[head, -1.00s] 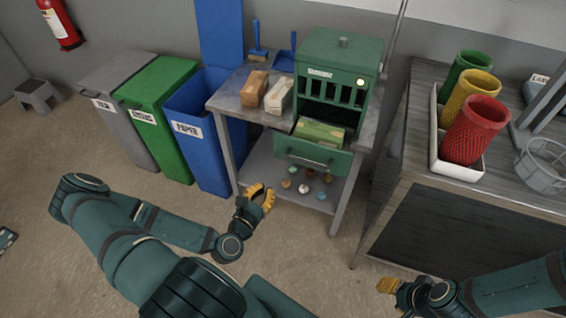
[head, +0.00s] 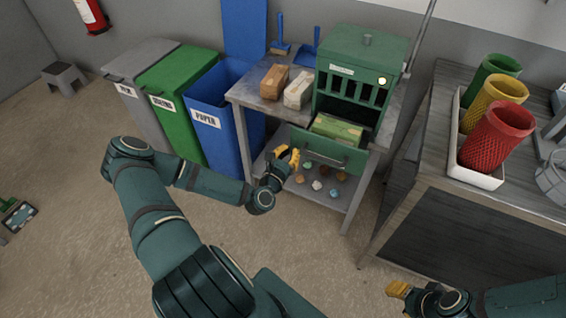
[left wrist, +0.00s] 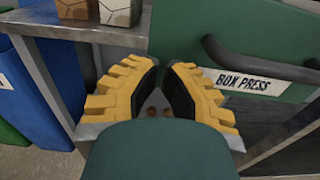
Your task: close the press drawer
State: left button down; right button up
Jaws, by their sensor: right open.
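The green press (head: 365,48) stands on a metal table. Its drawer (head: 335,163) is pulled out toward me, with a green-and-tan box (head: 338,129) lying in it. In the left wrist view the green drawer front (left wrist: 215,25) fills the upper right, with a dark bar handle (left wrist: 265,66) and a "BOX PRESS" label (left wrist: 246,82). My left gripper (head: 288,157) is just left of the drawer front. In the left wrist view its yellow fingers (left wrist: 162,68) have tips close together, nothing visible between them. My right gripper (head: 398,289) is low at the right, open, away from the press.
Two cartons (head: 298,90) sit on the table (head: 243,95) left of the press. Several small scraps (head: 317,185) lie on the lower shelf. Grey, green and blue bins (head: 208,110) stand left. A cabinet (head: 440,130) with mesh cups stands right. Floor in front is clear.

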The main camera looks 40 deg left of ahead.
pick_arm(q)
jog(key=shift+w+a, duration=0.2)
jog(key=shift+w, duration=0.45)
